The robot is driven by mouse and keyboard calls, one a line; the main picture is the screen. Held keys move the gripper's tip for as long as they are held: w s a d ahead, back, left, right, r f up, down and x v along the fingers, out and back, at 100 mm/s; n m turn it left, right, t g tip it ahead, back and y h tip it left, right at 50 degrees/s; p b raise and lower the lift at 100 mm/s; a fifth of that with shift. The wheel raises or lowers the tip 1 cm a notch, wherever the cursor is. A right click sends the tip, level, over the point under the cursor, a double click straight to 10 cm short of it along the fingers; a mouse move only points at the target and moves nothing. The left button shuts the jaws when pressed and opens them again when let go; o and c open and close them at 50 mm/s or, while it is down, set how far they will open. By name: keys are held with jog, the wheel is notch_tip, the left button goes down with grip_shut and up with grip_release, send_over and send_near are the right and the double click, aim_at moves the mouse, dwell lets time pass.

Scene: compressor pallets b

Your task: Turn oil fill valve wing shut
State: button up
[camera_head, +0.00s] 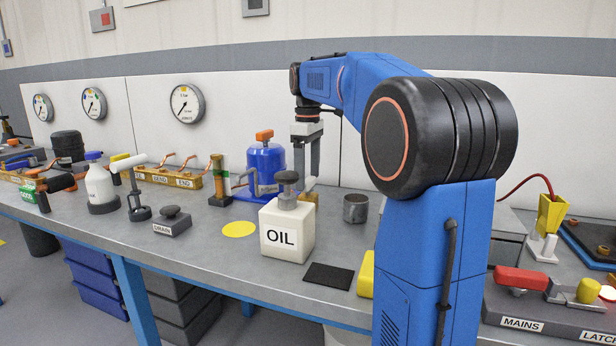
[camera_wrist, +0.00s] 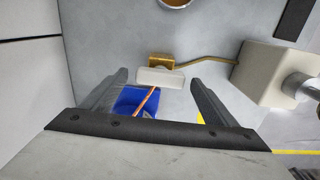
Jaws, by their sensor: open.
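The oil fill valve shows in the wrist view as a small brass block (camera_wrist: 160,61) with a pale, bar-shaped wing (camera_wrist: 160,78). The wing lies side to side in that picture. A brass pipe (camera_wrist: 212,60) runs from the block toward the white OIL container (camera_wrist: 262,75), which also stands on the bench in the head view (camera_head: 282,232). My gripper (camera_wrist: 158,80) is open and points down, with the wing between its finger lines and apart from both fingers. In the head view, my gripper (camera_head: 307,180) is behind the OIL container, which mostly hides the valve.
A blue tank with an orange cap (camera_head: 264,165) stands left of my gripper. A metal cup (camera_head: 355,208) is to the right. A black mat (camera_head: 329,275) and yellow disc (camera_head: 239,229) lie flat on the bench. The MAINS lever (camera_head: 521,280) is far right.

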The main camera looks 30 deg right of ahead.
jog(key=shift+f, duration=0.4)
jog(key=c, duration=1.1)
jog(key=shift+o, duration=0.2)
